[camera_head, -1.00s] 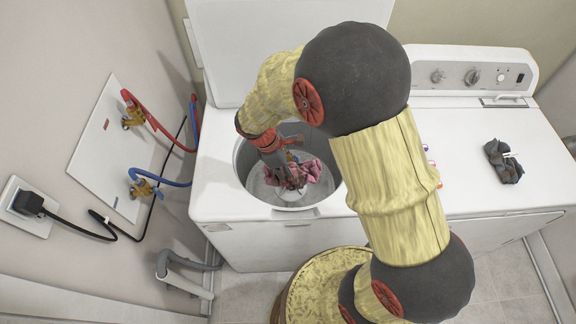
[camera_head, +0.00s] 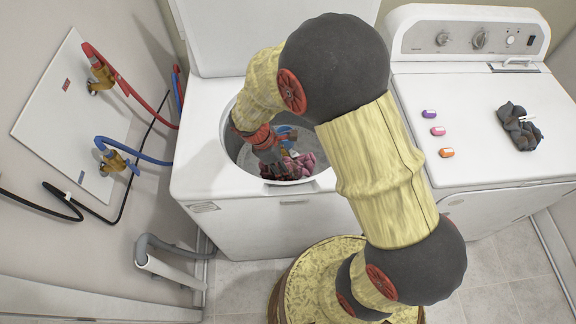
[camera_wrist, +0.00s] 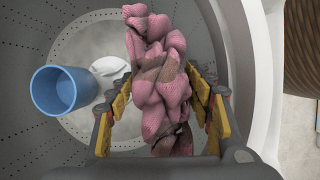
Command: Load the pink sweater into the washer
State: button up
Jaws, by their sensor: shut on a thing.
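The pink sweater (camera_head: 303,166), with brownish-grey patches, is a crumpled bundle at the mouth of the washer (camera_head: 245,225). In the wrist view the sweater (camera_wrist: 150,65) lies between the yellow pads of my gripper (camera_wrist: 160,88), which is shut on it. The perforated drum wall and pale drum floor (camera_wrist: 85,45) show behind it. My gripper (camera_head: 272,160) reaches down through the open top in the head view, near the front rim. I cannot tell whether the sweater touches the drum floor.
A blue cup (camera_wrist: 60,90) and a white piece (camera_wrist: 110,68) are in the drum left of my gripper. The lid (camera_head: 270,35) stands open behind. On the dryer (camera_head: 475,160) are small coloured items (camera_head: 438,130) and a dark cloth bundle (camera_head: 519,127).

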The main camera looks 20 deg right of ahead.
notch_tip(320, 180, down, 13)
jog(key=b, duration=0.7)
jog(key=o, duration=1.6)
jog(key=shift+c, duration=0.2)
notch_tip(320, 180, up, 12)
jog(key=p, duration=1)
jog(key=shift+f, duration=0.1)
jog(key=shift+s, duration=0.1)
